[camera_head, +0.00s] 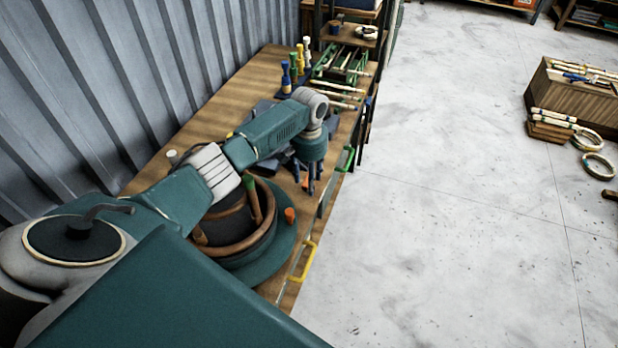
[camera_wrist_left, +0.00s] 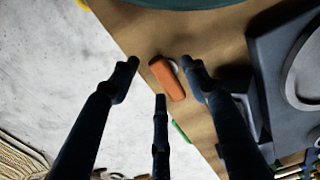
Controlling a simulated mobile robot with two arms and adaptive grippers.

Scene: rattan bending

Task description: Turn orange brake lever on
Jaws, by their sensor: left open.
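The orange brake lever (camera_wrist_left: 168,78) is a short rounded bar on the wooden bench, beside a dark grey machine. It lies just beyond my left gripper's fingertips, between them in the left wrist view. My left gripper (camera_wrist_left: 160,72) has its three dark fingers spread and empty. In the head view my left gripper (camera_head: 310,188) points down over the bench's front edge, and a bit of orange (camera_head: 304,182) shows among its fingers. Whether the fingers touch the lever is unclear. My right gripper is not in view.
A round teal base (camera_head: 285,250) with a brown rim and another orange piece (camera_head: 289,215) stands nearer on the bench. A yellow handle (camera_head: 303,262) and a green handle (camera_head: 346,158) edge the bench. Bottles (camera_head: 295,70) stand farther back.

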